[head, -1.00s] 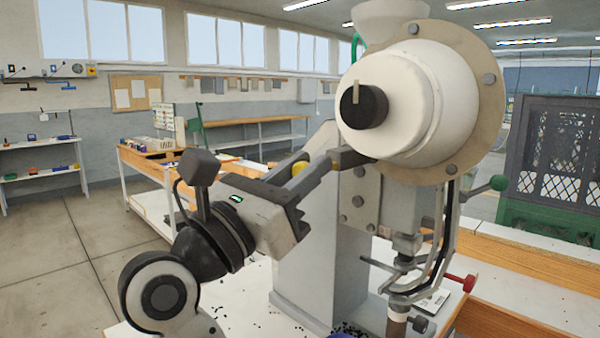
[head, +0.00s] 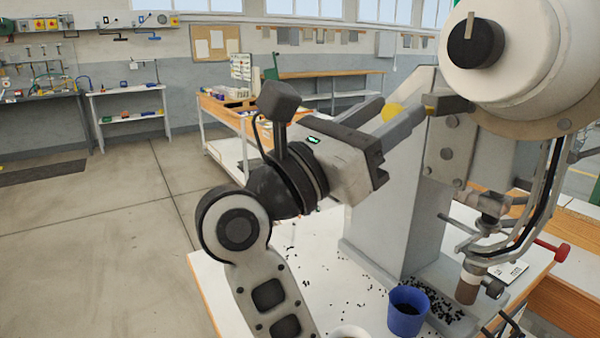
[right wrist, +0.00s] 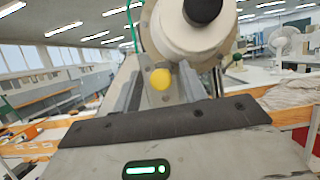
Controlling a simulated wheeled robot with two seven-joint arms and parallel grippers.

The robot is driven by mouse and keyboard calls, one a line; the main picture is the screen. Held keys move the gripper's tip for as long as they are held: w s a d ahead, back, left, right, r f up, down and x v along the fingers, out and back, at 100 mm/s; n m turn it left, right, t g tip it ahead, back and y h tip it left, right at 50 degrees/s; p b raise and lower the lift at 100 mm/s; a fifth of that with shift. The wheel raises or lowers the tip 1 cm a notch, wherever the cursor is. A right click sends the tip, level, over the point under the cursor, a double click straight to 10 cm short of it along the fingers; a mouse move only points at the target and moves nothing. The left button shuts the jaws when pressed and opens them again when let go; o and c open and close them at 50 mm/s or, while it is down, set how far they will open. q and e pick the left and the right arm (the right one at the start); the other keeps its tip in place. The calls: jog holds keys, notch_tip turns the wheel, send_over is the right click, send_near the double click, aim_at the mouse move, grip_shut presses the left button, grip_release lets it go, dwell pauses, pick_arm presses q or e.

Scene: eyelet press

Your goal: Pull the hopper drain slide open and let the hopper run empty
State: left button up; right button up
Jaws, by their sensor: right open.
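The press (head: 396,185) carries a large white drum (head: 535,60), which looks like the hopper, with a black knob on its face. A yellow knob (head: 391,113), probably the drain slide's pull, shows beside a dark bar (head: 447,104) low on the drum's left. My right gripper (head: 403,109) is open, its two fingers either side of the yellow knob. The right wrist view also shows the yellow knob (right wrist: 160,78) between the fingers, with no clear contact. The drum's inside is hidden. My left gripper is out of view.
A blue cup (head: 408,312) stands on the white bench top (head: 320,265) below the press. Small black pieces (head: 440,303) lie scattered around it. A red knob (head: 552,249) sticks out at the right. Open floor lies to the left.

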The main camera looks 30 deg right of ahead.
pick_arm(q)
jog(key=b, duration=0.2)
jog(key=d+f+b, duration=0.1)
jog(key=b, duration=0.1)
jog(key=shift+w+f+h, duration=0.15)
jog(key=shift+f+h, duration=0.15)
pick_arm(e)
jog(key=v, duration=1.5)
jog(key=shift+r, duration=0.1)
